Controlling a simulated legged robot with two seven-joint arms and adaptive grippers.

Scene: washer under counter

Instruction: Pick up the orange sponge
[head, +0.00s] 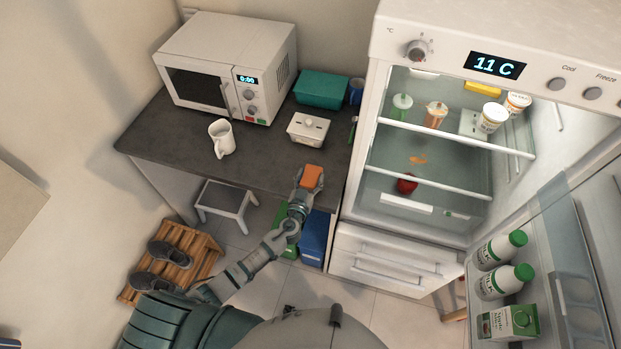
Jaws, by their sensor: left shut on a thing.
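The orange sponge (313,176) is a small orange block at the front edge of the dark counter, in the head view. My left gripper (309,182) is shut on it, with the sponge showing between and above the fingers. I cannot tell whether the sponge still touches the counter or is held just over it. The gripper hides the sponge's lower part. My right gripper is not in view.
The dark counter (262,158) holds a white microwave (228,70), a white mug (222,137), a white butter-dish-like box (308,129) and a green bin (321,89). An open fridge (427,150) stands at right. A step stool (226,200) and shoes on a wooden rack (178,257) are below.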

